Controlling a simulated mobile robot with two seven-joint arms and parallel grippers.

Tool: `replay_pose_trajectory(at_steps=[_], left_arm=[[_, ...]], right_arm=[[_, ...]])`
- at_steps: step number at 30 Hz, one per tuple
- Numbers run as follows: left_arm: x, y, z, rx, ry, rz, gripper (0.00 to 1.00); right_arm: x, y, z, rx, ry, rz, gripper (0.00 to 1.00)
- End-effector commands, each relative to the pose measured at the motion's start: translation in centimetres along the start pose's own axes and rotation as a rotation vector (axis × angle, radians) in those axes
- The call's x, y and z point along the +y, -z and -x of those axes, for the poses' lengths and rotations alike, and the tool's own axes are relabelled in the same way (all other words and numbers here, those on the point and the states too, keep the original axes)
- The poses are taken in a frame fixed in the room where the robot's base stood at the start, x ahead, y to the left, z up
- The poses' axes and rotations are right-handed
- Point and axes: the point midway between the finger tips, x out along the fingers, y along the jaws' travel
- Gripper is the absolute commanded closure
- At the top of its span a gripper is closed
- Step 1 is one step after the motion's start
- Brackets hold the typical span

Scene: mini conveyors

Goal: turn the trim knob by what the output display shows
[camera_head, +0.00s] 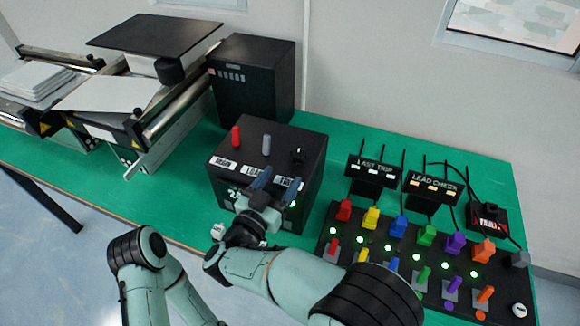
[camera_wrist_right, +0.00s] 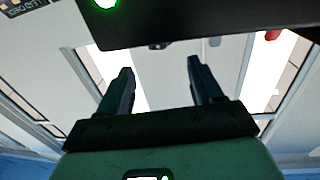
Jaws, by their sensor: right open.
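The trim knob (camera_head: 298,155) is a small black knob on top of a black control box (camera_head: 292,133), at its right, behind a label partly covered by my gripper. A dark nub that looks like the same knob (camera_wrist_right: 160,46) shows at the box edge in the right wrist view. A green-lit display (camera_head: 234,193) on the box front starts with a 2; the rest is hidden behind my gripper. My right gripper (camera_head: 271,182) is open and empty in front of the box, apart from the knob. Its spread fingers show in the wrist view (camera_wrist_right: 160,82).
A red lever (camera_head: 236,137) and a grey lever (camera_head: 266,144) stand left of the knob. A panel of coloured switches and green lamps (camera_head: 393,258) lies right, with two small signs (camera_head: 372,170) behind. Conveyors (camera_head: 150,125) stand left.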

Motion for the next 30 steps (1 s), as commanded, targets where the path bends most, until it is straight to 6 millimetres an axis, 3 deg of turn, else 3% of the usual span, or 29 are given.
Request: replay_pose_trajectory(at_steps=[3,9,30], left_arm=[[-0.2,-0.1,-0.5,-0.002,0.001,0.001,0.57],[-0.3,-0.1,-0.7,-0.003,0.001,0.001,0.57],[-0.3,-0.1,-0.7,-0.003,0.001,0.001,0.57]], right_arm=[[-0.1,-0.1,2.4,0.000,0.002,0.000,0.34],[0.0,0.0,4.6,0.000,0.000,-0.001,0.34],[0.0,0.0,5.0,0.000,-0.001,-0.001,0.34]])
